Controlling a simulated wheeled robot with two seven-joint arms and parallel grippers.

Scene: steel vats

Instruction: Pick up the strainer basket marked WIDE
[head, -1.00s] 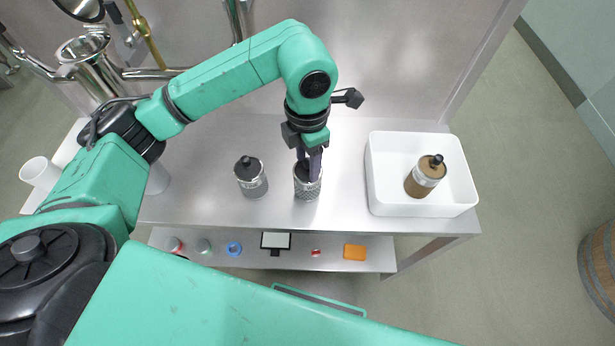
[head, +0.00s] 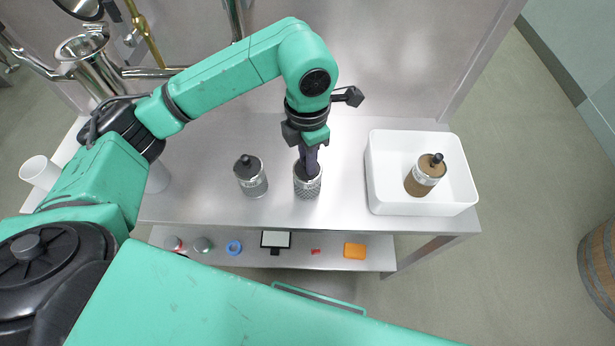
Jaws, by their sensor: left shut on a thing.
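My left gripper (head: 309,160) points down and is shut on the top of a metal strainer basket (head: 307,187) with a mesh wall, on the steel table. Its fingers hide most of the basket's dark top. A second basket (head: 252,182) with a dark lid and knob stands upright to its left, apart from it. A third basket (head: 422,178), brown with a pale band and dark knob, leans inside the white tray (head: 420,209). I cannot read a WIDE mark on any of them. My right gripper is not in view.
The steel table (head: 215,140) is clear between the baskets and the tray. A lower shelf (head: 335,257) holds a blue ring (head: 234,247), an orange block (head: 355,251) and other small items. Steel pipework (head: 95,65) stands at the back left. A barrel (head: 600,260) stands at the far right.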

